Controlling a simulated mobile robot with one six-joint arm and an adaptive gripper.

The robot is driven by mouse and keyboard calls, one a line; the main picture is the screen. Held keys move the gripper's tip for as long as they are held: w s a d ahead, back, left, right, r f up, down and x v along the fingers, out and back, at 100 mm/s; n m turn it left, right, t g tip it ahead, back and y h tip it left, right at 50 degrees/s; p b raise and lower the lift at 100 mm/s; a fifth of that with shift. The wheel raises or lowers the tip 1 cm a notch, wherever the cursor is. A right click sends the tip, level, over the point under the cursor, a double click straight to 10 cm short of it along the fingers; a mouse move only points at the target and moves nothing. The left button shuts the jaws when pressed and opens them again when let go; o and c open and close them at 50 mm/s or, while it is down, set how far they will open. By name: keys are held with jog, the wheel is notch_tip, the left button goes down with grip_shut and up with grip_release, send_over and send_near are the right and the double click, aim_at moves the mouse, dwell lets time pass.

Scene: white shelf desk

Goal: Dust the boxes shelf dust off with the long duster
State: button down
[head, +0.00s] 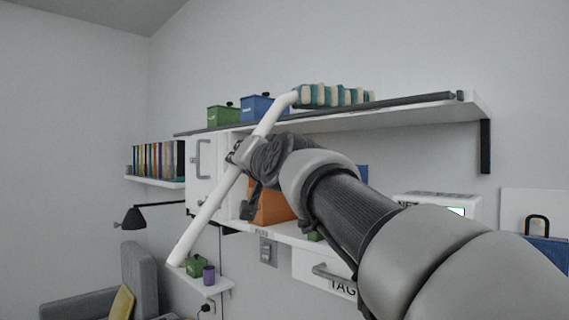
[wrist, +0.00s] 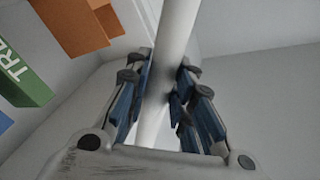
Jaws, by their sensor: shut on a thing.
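The long duster has a white handle (head: 207,212) that slants up to the right and bends near its top. A teal and cream striped head (head: 335,96) appears joined to its upper end, over the top shelf (head: 420,112). My gripper (head: 243,152) is shut around the handle. In the wrist view the fingers (wrist: 165,95) press on both sides of the white handle (wrist: 172,50). A green box (head: 223,117) and a blue box (head: 263,108) stand on the top shelf, left of the striped head. I cannot make out dust.
A dark bar (head: 400,102) runs along the top shelf's front edge. Below are a white cabinet door (head: 200,165), an orange box (head: 272,208) and a white box (head: 440,205). A black lamp (head: 135,217) and a small shelf with a purple cup (head: 209,275) are at left.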

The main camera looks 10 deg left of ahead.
jog(key=shift+w+d, duration=0.2)
jog(key=shift+f, duration=0.1)
dwell(0.8)
